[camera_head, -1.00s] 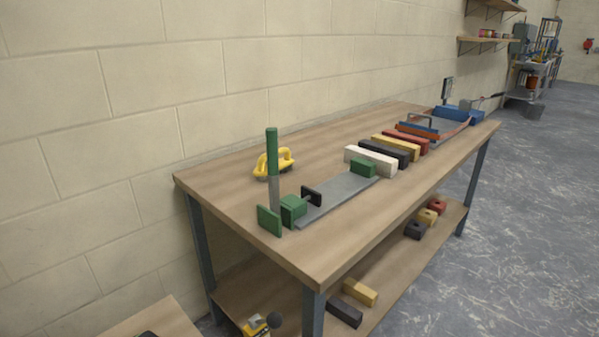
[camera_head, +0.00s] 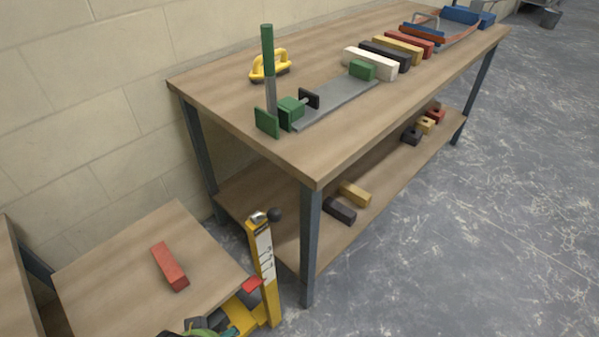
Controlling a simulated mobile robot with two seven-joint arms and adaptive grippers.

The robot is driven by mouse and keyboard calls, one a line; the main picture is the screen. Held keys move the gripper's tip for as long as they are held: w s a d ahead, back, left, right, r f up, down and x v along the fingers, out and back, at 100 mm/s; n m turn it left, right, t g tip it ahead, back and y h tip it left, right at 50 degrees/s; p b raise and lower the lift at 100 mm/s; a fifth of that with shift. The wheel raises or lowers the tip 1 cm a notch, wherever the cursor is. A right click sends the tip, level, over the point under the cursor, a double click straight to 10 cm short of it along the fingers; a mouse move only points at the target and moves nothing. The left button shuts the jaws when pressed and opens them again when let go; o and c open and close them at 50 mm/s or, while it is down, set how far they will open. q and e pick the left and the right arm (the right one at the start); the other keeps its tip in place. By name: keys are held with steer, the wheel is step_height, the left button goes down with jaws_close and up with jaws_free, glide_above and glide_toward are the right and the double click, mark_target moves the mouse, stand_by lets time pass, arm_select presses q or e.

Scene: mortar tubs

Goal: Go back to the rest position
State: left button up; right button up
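Neither of my grippers shows in the head view, and no part of my arms can be made out. A long wooden workbench (camera_head: 230,98) with dark metal legs stands against the block wall. A green and grey clamp-like tool with an upright handle (camera_head: 268,85) is at its near left end, by a grey flat plate (camera_head: 335,105). A red brick (camera_head: 169,267) lies on a lower wooden table (camera_head: 110,270) at the lower left.
A yellow post with a scale (camera_head: 263,265) stands between the tables, by green and yellow parts cut by the bottom edge. A yellow-handled tool (camera_head: 268,66) and several coloured bars (camera_head: 370,62) are on the bench. Bricks (camera_head: 340,210) lie on its lower shelf.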

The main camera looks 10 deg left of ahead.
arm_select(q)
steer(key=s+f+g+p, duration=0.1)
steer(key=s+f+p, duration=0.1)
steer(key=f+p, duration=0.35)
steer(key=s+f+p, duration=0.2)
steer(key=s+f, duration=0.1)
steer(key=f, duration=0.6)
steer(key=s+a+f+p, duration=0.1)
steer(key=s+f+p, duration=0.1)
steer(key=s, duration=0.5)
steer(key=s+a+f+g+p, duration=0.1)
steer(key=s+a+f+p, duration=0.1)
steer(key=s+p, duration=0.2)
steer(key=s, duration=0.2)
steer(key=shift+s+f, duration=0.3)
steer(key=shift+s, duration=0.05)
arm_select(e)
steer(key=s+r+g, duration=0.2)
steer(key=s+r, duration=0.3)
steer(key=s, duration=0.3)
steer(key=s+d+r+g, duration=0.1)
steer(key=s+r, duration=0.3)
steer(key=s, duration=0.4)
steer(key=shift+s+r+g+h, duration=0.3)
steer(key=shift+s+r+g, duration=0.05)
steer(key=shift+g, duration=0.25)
